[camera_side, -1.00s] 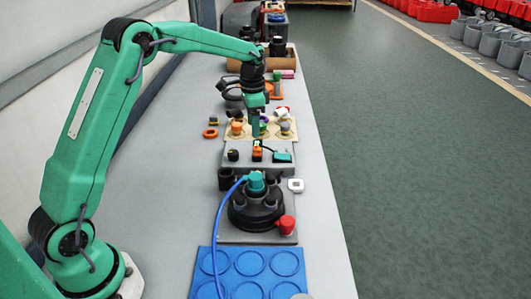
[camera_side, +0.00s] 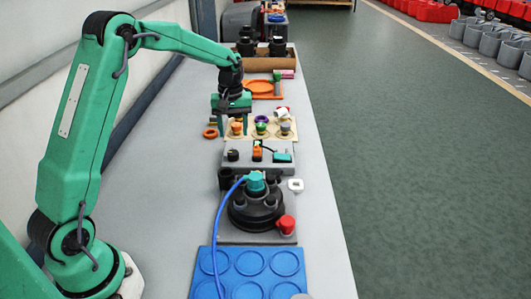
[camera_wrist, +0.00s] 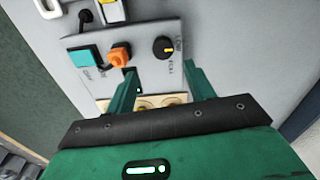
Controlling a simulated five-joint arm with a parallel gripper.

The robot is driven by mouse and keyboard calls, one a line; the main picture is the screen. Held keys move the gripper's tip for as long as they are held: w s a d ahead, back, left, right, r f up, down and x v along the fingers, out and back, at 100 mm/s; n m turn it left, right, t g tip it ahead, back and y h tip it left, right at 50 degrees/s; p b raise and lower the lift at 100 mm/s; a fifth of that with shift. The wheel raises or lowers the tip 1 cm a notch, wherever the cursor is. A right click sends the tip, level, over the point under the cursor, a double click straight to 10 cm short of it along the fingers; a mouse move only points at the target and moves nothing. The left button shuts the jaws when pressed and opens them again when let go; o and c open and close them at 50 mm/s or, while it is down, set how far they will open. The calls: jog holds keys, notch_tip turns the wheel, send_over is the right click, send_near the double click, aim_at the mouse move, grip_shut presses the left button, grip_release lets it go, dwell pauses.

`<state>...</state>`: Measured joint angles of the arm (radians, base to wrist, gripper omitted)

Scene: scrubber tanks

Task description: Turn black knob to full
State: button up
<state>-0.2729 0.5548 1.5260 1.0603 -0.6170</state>
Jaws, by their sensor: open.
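The black knob (camera_wrist: 163,47) is on a grey control panel (camera_wrist: 145,35), with a yellow pointer mark turned to the right in the wrist view. The words LOW and FULL are printed to its right, and the mark lies nearer LOW. In the side view the black knob (camera_side: 233,155) is at the panel's left end. My gripper (camera_wrist: 160,70) is open and empty. In the wrist view its two green fingers straddle the knob's line, with the knob just beyond the tips. In the side view my gripper (camera_side: 233,130) is above and behind the knob, apart from it.
An orange knob (camera_wrist: 118,54) and a teal switch (camera_wrist: 85,57) sit beside the black knob on the panel. A beige holder (camera_side: 240,133) with several small coloured items is behind the panel. A black round part with a blue hose (camera_side: 217,225) stands in front.

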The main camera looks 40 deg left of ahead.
aim_at(233, 151)
jog(key=shift+s+a+f+n, duration=0.1)
jog(key=shift+s+a+n, duration=0.15)
jog(key=shift+n, duration=0.65)
jog(key=shift+f, duration=0.1)
jog(key=shift+f, duration=3.8)
jog(key=shift+c, duration=0.2)
jog(key=c, duration=0.9)
